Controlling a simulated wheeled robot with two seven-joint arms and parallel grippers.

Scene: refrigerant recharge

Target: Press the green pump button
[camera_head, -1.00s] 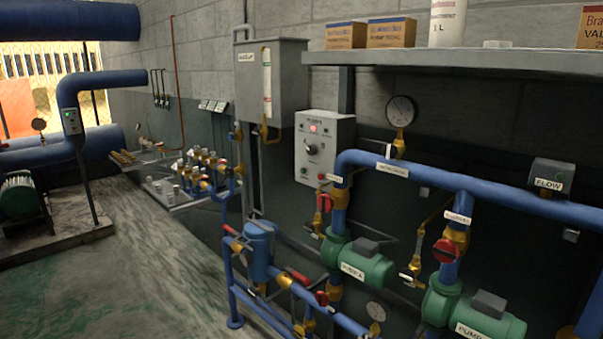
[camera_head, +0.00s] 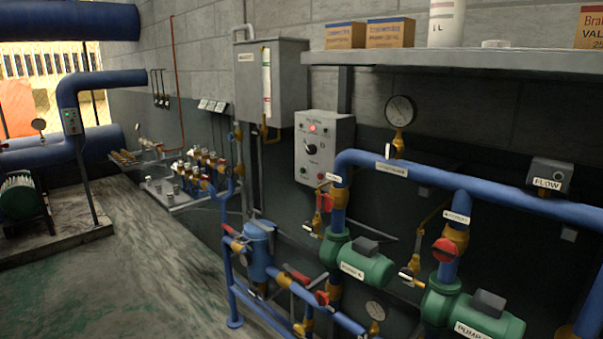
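A grey control panel (camera_head: 325,148) is mounted on the wall near the middle of the view. It has a lit red lamp (camera_head: 312,128) near its top and a dark rotary knob (camera_head: 310,149) below. A small red spot shows near its lower edge. Green pump A (camera_head: 358,264) and a second green pump (camera_head: 470,312) sit in the blue pipework below and to the right. Neither of my grippers is in view.
Blue pipes with red valve handles (camera_head: 445,250) run in front of the wall at right. A grey shelf (camera_head: 450,59) overhangs with boxes and a white bottle (camera_head: 446,22). A grey cabinet (camera_head: 271,80) hangs left of the panel. The floor (camera_head: 140,270) at left is clear.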

